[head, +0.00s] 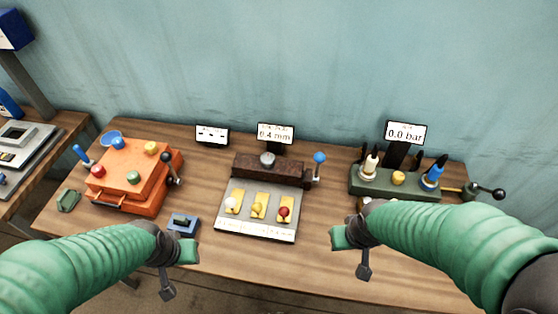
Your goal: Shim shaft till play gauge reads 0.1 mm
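The play gauge display (275,133) reads what looks like 0.4 mm. In front of it is a dark brown block (262,168) with a grey round knob (267,159) on top and a blue-knobbed lever (319,159) at its right. A light grey tray (228,225) holds yellow plates, one with a white knob (232,203), one with a yellow knob (257,210), one with a red knob (284,212). My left gripper (180,258) is low left of the tray, and my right gripper (349,247) is right of it. Neither visibly holds anything; their opening is unclear.
An orange box (135,185) with coloured knobs stands left; a small blue device (183,224) sits near my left gripper. A green stand (405,187) with bottle-like items and a 0.0 bar display (405,132) is right. Bare table (325,265) lies between the grippers.

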